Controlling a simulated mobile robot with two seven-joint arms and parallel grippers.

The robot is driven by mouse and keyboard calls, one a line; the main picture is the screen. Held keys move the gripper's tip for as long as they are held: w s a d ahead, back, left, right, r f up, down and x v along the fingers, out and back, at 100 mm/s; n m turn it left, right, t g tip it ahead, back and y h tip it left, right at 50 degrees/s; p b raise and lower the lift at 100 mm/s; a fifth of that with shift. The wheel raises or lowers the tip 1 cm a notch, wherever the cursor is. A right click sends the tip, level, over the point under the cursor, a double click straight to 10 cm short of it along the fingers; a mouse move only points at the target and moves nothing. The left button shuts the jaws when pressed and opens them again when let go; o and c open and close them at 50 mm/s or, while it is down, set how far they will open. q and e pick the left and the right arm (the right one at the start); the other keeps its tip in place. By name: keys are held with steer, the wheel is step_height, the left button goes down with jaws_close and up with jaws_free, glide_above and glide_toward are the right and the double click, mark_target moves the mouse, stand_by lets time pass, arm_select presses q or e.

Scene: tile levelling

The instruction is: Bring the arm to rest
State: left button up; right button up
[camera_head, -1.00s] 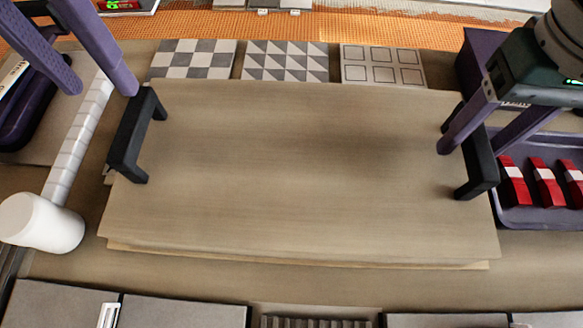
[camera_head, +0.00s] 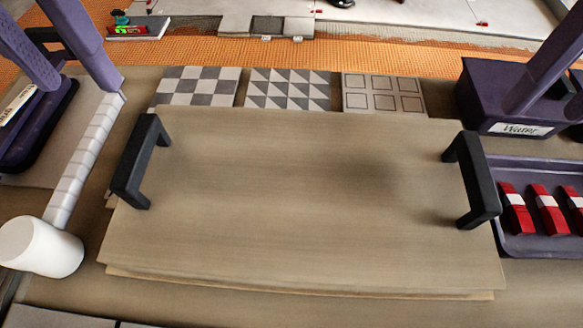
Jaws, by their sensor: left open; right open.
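My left gripper (camera_head: 84,84) is open at the upper left, with its purple fingers spread and nothing between them. My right gripper (camera_head: 545,112) is open at the upper right, partly cut off by the picture edge. Its fingers show in front of the purple water box (camera_head: 485,95), apart from the board. A wooden board (camera_head: 300,200) with a black left handle (camera_head: 135,165) and a black right handle (camera_head: 475,180) lies in the middle; neither handle is held.
Three patterned tiles lie behind the board: checkered (camera_head: 195,87), triangle (camera_head: 288,89) and squares (camera_head: 383,94). A purple tray (camera_head: 545,243) with red-and-white pieces stands at the right. A dark purple tray (camera_head: 45,130) is at the left. An orange mat (camera_head: 350,52) lies beyond.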

steer(key=shift+r, duration=0.25)
stand_by(0.3)
arm_select(q)
steer(key=s+d+r+m+t+h+p, duration=0.25)
steer(key=s+d+p, duration=0.25)
steer(key=d+p, duration=0.3)
arm_select(e)
steer(key=s+a+r+n+t+y, duration=0.25)
steer(key=s+a, duration=0.25)
steer(key=a, duration=0.3)
arm_select(q)
steer(key=s+a+r+t+y+p, duration=0.1)
steer(key=s+a+r+y+p, duration=0.15)
steer(key=s+a+p, duration=0.55)
arm_select(e)
steer(key=s+d+r+t+h, duration=0.1)
steer(key=s+d+r+h, duration=0.15)
steer(key=s+d, duration=0.5)
arm_select(q)
step_height(320, 180, up, 38)
steer(key=p, duration=3.7)
steer(key=shift+w+r, duration=0.2)
arm_select(e)
step_height(320, 180, up, 38)
steer(key=shift+d+r, duration=0.15)
